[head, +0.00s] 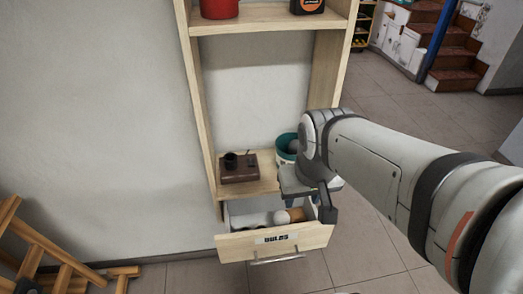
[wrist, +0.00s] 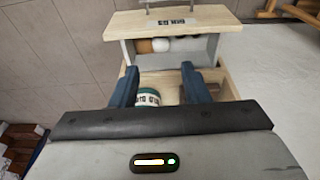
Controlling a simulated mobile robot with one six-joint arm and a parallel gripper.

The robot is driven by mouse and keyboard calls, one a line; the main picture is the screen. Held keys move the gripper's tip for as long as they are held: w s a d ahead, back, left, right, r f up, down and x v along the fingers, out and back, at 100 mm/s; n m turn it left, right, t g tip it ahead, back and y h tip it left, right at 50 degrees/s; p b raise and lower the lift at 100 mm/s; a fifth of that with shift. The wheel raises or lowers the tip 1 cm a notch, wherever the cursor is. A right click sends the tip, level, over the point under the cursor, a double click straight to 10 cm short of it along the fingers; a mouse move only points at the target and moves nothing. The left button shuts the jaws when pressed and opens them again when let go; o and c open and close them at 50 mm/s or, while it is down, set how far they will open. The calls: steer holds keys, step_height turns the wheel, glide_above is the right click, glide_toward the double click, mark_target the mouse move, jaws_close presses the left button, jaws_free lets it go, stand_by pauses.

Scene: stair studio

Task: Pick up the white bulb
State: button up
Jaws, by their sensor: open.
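The white bulb (head: 281,217) lies in the open drawer (head: 230,247), which has a dark-lettered label on its front. In the wrist view the white bulb (wrist: 161,44) looks like a small white ball beside an orange-brown round thing (wrist: 144,46). My gripper (wrist: 160,76) is open and empty, with its two blue fingers apart. In the head view my gripper (head: 312,203) hangs above the right side of the drawer, apart from the bulb. Part of the drawer's inside is hidden behind it.
On the shelf above the drawer stand a brown box (head: 239,170) with a dark top piece and a teal pot (head: 286,150), close to my gripper. The shelf's wooden side posts (head: 199,100) rise beside it. Wooden pieces (head: 45,250) stand at lower left.

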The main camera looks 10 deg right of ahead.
mark_target(282, 214)
steer(key=o, duration=0.7)
steer(key=w+f+g+b, duration=0.1)
steer(key=w+f+b, duration=0.3)
steer(key=f, duration=0.3)
steer(key=w+f+n+b, duration=0.1)
steer(key=w+f+b, duration=0.2)
steer(key=w+f, duration=0.2)
steer(key=w+f+n+g+b, duration=0.1)
steer(key=w+f+b, duration=0.3)
steer(key=f, duration=0.5)
steer(key=shift+w+f+g+b, duration=0.15)
steer(key=shift+f+g+b, duration=0.05)
steer(key=shift+g+b, duration=0.15)
steer(key=shift+n, duration=0.3)
steer(key=shift+w+d+f+b, duration=0.15)
steer(key=shift+f+b, duration=0.3)
steer(key=shift+f, duration=1.6)
steer(key=shift+w+f+b, duration=0.15)
steer(key=shift+f+b, duration=0.25)
steer(key=shift+f, duration=1.65)
